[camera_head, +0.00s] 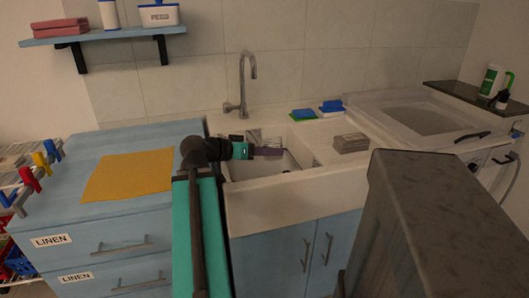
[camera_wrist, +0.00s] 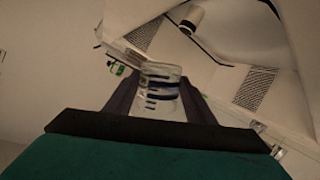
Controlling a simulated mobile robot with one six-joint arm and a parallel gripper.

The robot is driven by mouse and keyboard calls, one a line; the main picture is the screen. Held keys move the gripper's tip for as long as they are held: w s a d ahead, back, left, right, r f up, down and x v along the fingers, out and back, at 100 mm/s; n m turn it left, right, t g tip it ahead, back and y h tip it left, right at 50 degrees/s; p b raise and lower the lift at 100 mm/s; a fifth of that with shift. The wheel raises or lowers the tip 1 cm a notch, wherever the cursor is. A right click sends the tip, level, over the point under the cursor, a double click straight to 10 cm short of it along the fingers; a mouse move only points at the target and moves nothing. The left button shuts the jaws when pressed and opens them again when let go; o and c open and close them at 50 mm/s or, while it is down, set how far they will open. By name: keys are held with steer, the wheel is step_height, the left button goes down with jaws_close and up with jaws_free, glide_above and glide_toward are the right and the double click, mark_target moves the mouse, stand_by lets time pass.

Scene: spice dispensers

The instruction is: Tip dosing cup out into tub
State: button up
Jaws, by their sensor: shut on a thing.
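My gripper (camera_head: 268,152) is over the left part of the white sink tub (camera_head: 262,197) in the head view. In the wrist view my gripper (camera_wrist: 158,98) is shut on the dosing cup (camera_wrist: 162,78), a clear cup with dark blue marks, between its dark fingers. The cup looks tilted, and what is in it cannot be told. In the head view the cup is too small to make out clearly. The wrist view also shows pale walls with grey ribbed patches behind the cup.
A tall tap (camera_head: 246,80) stands behind the sink. A lidded white machine (camera_head: 375,110) stands further right. A yellow cloth (camera_head: 128,177) lies on the blue cabinet.

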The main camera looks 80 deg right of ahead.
mark_target(270, 145)
steer(key=shift+s+a+r+m+b, duration=0.15)
steer(key=shift+a+r+m+b, duration=0.15)
steer(key=shift+b, duration=1.45)
steer(key=r+b, duration=0.1)
steer(key=b, duration=0.1)
steer(key=a+r+m+h+b, duration=0.1)
steer(key=b, duration=0.1)
steer(key=shift+s, duration=0.3)
steer(key=shift+a+b, duration=0.1)
steer(key=shift+b, duration=0.7)
steer(key=shift+s+a+r+m+h+b, duration=0.2)
steer(key=shift+r+m+h+b, duration=0.15)
steer(key=shift+b, duration=0.6)
steer(key=shift+s+a+r+m+h+b, duration=0.2)
steer(key=shift+m+b, duration=0.25)
steer(key=shift+b, duration=0.45)
steer(key=shift+w, duration=0.15)
steer(key=shift+r+p, duration=1.55)
steer(key=shift+r, duration=0.9)
steer(key=shift+r, duration=0.15)
